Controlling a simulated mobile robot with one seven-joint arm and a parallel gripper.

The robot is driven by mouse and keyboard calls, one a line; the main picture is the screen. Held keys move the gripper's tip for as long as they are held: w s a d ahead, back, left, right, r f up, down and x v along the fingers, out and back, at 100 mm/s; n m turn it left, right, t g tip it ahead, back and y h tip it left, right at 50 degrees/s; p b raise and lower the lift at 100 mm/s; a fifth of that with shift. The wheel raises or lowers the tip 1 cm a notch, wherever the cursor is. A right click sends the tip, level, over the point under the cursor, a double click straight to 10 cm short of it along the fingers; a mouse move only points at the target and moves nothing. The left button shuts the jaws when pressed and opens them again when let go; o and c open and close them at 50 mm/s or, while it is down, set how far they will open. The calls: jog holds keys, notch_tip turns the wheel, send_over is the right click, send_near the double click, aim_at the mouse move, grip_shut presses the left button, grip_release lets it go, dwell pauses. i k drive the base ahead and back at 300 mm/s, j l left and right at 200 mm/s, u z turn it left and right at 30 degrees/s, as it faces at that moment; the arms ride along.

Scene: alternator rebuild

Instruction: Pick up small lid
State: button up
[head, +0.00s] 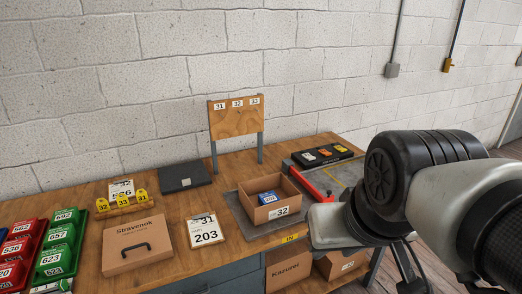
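No part is plainly marked as the small lid, so I cannot tell for certain which one it is. A flat tan cardboard piece (138,244) with a black handle and the word Stravenok lies on the workbench at the left. My arm reaches in from the right and covers the bench's right part. My gripper's fingers do not show.
Red and green bins (60,242) stand at the far left. A dark flat case (184,177), a 203 card (206,229) and yellow number tags (122,202) lie on the bench (180,204). A wooden board (236,119) stands on posts behind. A black tray (312,162) lies at the back right.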

aim_at(136, 239)
jog(key=u, duration=1.35)
